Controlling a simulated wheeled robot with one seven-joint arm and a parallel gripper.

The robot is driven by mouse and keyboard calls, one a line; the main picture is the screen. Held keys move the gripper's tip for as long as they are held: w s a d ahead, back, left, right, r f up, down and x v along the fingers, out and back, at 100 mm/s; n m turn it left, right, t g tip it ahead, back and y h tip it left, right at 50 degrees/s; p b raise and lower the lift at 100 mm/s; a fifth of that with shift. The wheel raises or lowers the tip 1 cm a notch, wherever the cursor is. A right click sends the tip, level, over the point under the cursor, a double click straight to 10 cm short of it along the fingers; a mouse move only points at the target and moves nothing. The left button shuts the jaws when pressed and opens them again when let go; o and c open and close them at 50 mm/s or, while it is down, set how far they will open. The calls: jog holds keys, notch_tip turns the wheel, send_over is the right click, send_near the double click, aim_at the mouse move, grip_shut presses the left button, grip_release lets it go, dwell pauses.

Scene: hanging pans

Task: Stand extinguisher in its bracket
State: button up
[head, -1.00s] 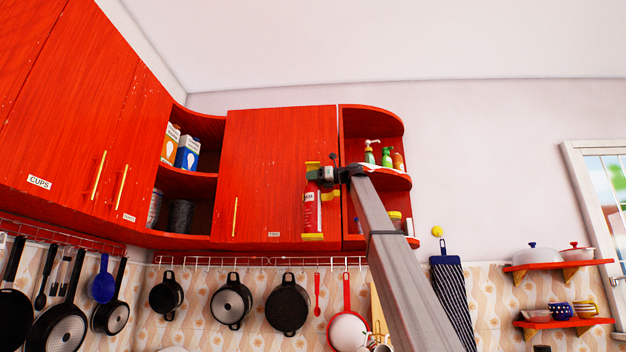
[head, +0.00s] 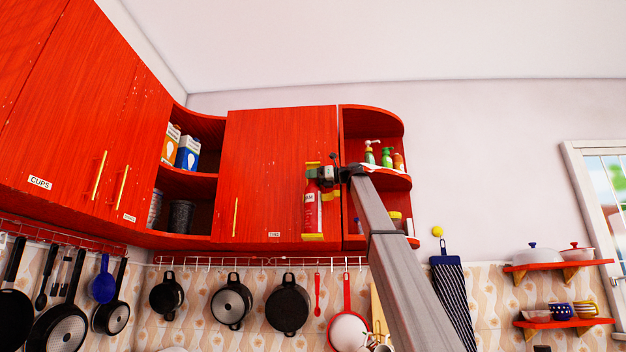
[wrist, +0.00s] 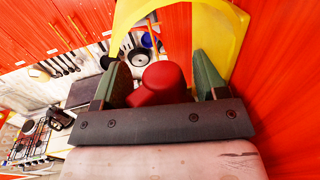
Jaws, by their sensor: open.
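The red extinguisher (head: 312,210) with a white label stands upright against the front of the red cupboard. Its yellow bracket shows as a lower piece (head: 312,237) at the extinguisher's base and an upper piece at its top. In the head view the base appears to be at the lower piece; I cannot tell if it is fully seated. My gripper (head: 326,175) is at the extinguisher's top, its jaws open. In the wrist view the red top (wrist: 160,84) lies between the two separated green fingers, with the yellow bracket (wrist: 190,14) arching just beyond. Finger contact is unclear.
An open corner shelf (head: 384,180) with bottles and jars is right beside my gripper. Several pans hang from a rail (head: 260,260) below the cupboards. More red cupboards (head: 75,110) run along the left. The wall at right is clear above the small shelves.

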jog(key=shift+w+f, duration=0.1)
jog(key=shift+w, duration=0.05)
jog(key=v, duration=1.1)
